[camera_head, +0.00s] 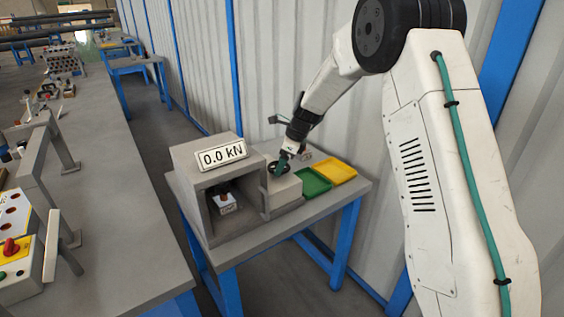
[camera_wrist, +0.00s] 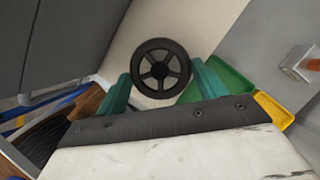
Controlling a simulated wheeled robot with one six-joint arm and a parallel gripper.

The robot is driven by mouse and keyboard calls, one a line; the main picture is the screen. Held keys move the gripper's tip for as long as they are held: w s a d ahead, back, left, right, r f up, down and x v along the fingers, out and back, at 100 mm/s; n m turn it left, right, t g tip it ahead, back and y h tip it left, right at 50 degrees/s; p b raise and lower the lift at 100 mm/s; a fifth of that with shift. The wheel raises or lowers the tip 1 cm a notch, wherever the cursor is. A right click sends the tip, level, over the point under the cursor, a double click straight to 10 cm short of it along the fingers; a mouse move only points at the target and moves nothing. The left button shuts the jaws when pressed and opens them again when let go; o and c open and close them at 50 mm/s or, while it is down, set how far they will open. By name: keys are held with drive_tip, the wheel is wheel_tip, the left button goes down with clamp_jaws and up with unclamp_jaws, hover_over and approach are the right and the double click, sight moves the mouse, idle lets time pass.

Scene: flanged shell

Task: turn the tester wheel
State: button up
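The tester wheel is a small black spoked handwheel (camera_wrist: 160,68) on a light block. In the wrist view the two green fingers (camera_wrist: 157,85) stand apart, one on each side of the wheel. I cannot tell whether they touch the rim. A small white-and-dark part (camera_head: 224,203) sits inside the tester's opening.
A green tray (camera_head: 313,182) and a yellow tray (camera_head: 335,172) lie right of the tester on the grey, blue-legged table (camera_head: 250,240). A corrugated wall (camera_head: 260,90) runs behind. A long bench (camera_head: 95,180) with equipment stands at left; a floor gap separates it from the table.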

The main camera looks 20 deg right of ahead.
drive_tip(key=shift+c, duration=0.6)
drive_tip(key=shift+w+n, duration=0.1)
drive_tip(key=shift+n, duration=0.2)
